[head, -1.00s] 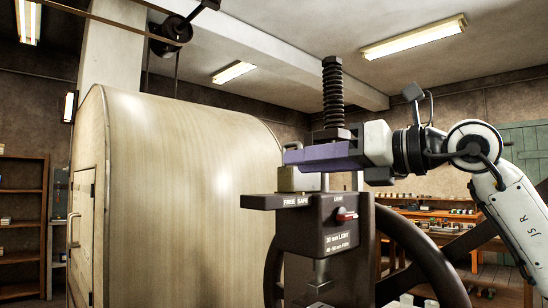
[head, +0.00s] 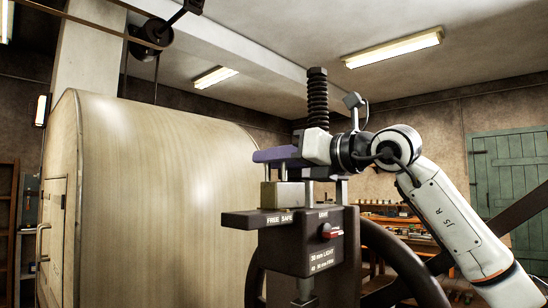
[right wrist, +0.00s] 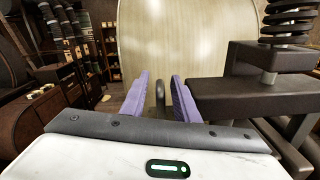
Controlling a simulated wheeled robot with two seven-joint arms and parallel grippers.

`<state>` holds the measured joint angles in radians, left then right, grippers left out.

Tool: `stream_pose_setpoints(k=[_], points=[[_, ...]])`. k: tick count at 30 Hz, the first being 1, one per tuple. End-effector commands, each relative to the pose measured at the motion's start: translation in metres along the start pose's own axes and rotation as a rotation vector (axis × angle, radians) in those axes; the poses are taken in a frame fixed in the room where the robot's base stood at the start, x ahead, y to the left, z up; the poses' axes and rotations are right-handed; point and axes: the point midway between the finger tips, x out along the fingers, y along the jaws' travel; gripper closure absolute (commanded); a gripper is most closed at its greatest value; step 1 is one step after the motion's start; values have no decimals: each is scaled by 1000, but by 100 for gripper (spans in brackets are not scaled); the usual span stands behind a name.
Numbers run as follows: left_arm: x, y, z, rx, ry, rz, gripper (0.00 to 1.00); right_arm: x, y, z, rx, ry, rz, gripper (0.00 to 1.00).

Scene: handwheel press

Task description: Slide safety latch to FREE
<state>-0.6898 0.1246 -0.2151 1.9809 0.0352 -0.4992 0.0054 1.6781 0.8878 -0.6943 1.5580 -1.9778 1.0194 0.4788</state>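The dark press head (head: 318,245) carries a front plate (head: 240,219) marked FREE and SAFE. A dull brass latch block (head: 283,196) sits on this plate above the marks; I cannot tell which mark it is set to. A short upright post rises from the block. My right gripper (head: 264,156), with purple fingers, is above the block, with a visible gap between them. In the right wrist view the right gripper's fingers (right wrist: 161,85) are apart. A grey rounded post (right wrist: 160,97) shows between them, not clearly touched by either. My left gripper is not in view.
A spring-wrapped screw (head: 318,100) stands upright right behind my right gripper. A big dark handwheel (head: 405,265) lies below my right arm. A large pale rounded housing (head: 160,190) fills the left. Shelves and a workbench are at the back.

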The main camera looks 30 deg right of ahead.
Motion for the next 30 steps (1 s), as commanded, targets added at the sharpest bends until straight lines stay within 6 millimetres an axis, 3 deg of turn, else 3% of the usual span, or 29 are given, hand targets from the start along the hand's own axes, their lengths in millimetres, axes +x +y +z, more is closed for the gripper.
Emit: stream_pose_setpoints(k=[7,12,19,25,30], points=[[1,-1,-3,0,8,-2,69,1,0,0,0,0,0,72],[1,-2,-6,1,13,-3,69,1,0,0,0,0,0,100],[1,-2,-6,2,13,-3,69,1,2,-1,0,0,2,100],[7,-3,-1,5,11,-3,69,1,31,-8,-2,1,7,100],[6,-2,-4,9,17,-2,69,0,42,-9,1,1,3,100]])
